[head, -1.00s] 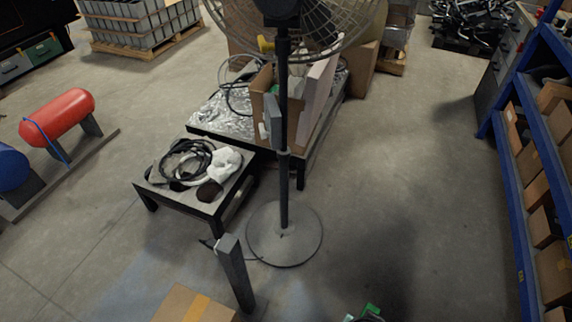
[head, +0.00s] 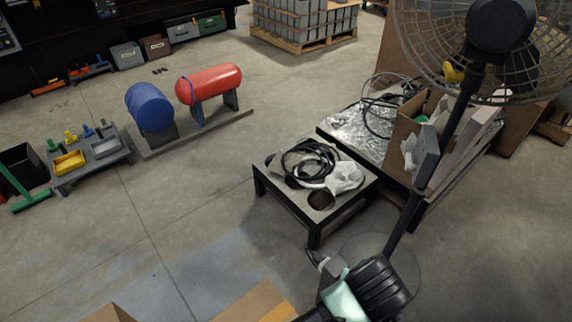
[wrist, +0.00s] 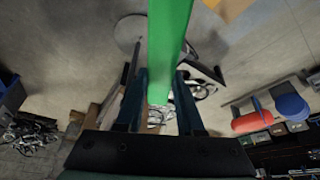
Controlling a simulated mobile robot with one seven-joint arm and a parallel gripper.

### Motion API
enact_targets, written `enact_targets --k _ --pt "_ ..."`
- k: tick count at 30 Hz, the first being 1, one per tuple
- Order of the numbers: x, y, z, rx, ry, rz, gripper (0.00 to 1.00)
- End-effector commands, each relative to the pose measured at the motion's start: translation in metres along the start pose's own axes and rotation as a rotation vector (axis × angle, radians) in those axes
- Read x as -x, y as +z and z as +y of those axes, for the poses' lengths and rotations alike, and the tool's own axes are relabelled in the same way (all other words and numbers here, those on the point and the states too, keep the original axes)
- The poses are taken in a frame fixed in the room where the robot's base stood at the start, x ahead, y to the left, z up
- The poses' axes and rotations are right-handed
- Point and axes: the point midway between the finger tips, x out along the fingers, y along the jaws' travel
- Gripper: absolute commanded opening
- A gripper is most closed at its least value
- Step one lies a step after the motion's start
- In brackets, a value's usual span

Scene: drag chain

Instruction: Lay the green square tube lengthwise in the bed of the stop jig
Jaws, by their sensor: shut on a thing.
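The green square tube (wrist: 170,45) shows in the wrist view, running from the top edge down between the two dark fingers of my gripper (wrist: 160,92). The gripper is shut on it. The tube's top end is cut off by the picture. In the head view my arm shows at the bottom, right of centre, and the gripper and tube are out of sight. I cannot pick out the stop jig with certainty in either view.
A low black table (head: 312,212) with coiled cable stands ahead, beside a fan (head: 455,120). Red (head: 209,84) and blue (head: 150,109) tanks stand left of it. A grey stand (head: 92,160) with coloured trays is farther left. Open floor lies between. A cardboard box (head: 250,300) is near.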

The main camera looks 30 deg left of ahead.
Motion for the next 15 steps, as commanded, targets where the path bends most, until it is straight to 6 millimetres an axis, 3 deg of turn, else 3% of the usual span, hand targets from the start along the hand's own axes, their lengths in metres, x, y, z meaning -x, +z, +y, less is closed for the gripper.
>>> enact_targets --k 5,9,12,15 --pt "-0.014 -0.036 -0.013 0.094 -0.039 0.001 0.00" --pt "-0.032 -0.060 -0.043 0.235 -0.098 0.000 0.00" --pt "-0.054 -0.059 -0.076 0.372 -0.152 -0.005 0.00" --pt "-0.086 -0.039 -0.111 0.512 -0.205 -0.012 0.00"
